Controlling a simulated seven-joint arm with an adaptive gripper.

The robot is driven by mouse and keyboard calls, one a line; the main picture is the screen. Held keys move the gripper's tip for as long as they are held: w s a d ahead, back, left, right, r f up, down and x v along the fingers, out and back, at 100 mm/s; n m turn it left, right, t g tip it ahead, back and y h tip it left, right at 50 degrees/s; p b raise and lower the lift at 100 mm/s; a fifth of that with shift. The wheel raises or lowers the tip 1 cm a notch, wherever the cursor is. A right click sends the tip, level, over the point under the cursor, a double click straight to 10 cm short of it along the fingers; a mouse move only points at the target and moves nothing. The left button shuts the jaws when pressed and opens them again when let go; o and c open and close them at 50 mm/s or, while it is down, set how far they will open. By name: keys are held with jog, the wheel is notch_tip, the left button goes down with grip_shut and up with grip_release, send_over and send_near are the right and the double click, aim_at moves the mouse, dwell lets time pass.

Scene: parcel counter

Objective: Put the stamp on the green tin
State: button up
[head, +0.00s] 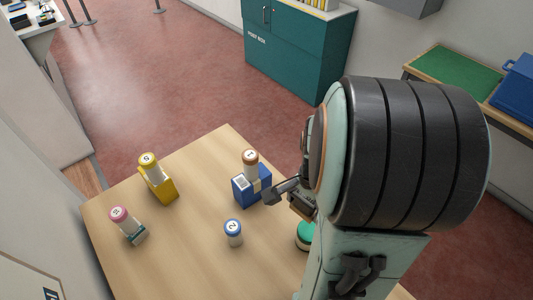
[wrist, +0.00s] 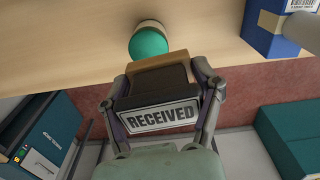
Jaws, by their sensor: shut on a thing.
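The stamp (wrist: 160,116) is a dark block with a brown edge and a white plate reading RECEIVED. My gripper (wrist: 162,88) is shut on it, one finger on each side, in the wrist view. In the head view my gripper (head: 292,196) is above the right part of the table, partly covered by my arm. The green tin (wrist: 148,42) shows just beyond the stamp in the wrist view. In the head view the green tin (head: 304,236) stands below my gripper, its right side hidden by my arm. I cannot tell whether stamp and tin touch.
A blue box (head: 252,191) with a brown-lidded tin (head: 250,162) on it is left of my gripper. A blue-lidded tin (head: 233,231) stands in front. A yellow box (head: 160,185) with a yellow tin and a pink-lidded tin (head: 120,217) are farther left on the wooden table (head: 185,250).

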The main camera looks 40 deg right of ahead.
jog(key=shift+s+d+f+m, duration=0.2)
jog(key=shift+s+d+m, duration=0.4)
jog(key=shift+s+d, duration=0.3)
notch_tip(320, 180, down, 8)
jog(key=shift+s+r, duration=0.1)
jog(key=shift+r, duration=0.1)
jog(key=o, duration=1.2)
